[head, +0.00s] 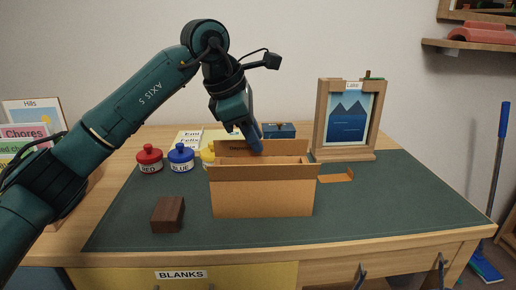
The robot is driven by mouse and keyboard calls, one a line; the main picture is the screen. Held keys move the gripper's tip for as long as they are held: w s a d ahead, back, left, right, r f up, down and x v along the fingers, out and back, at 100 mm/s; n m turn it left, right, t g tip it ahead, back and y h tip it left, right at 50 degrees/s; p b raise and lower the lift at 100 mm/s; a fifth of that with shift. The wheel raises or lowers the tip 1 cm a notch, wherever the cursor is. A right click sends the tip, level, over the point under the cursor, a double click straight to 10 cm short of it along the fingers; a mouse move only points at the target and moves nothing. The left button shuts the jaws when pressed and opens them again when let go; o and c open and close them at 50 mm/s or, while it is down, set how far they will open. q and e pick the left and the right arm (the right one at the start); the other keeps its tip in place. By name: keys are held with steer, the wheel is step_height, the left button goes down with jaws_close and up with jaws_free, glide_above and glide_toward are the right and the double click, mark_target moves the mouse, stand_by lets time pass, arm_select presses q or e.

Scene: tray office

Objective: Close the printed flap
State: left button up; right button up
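An open brown cardboard box (262,198) stands on the dark green desk mat. Its printed flap (236,149) stands up along the far side, with small dark lettering partly hidden by my gripper. Another flap (337,177) sticks out to the right, low and roughly level. My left gripper (256,146) reaches down from above, its blue fingertips overlapping the top of the printed flap. I cannot tell whether they touch it, or how far apart the fingers are. My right gripper is out of view.
Red (150,159), blue (181,157) and yellow (207,156) paint jars stand behind left of the box. A dark brown block (168,214) lies front left. A framed picture (346,122) stands behind right. The mat's right side is clear.

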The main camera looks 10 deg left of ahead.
arm_select(q)
steer(key=shift+x, duration=1.1)
steer(key=shift+c, duration=0.6)
jaws_close()
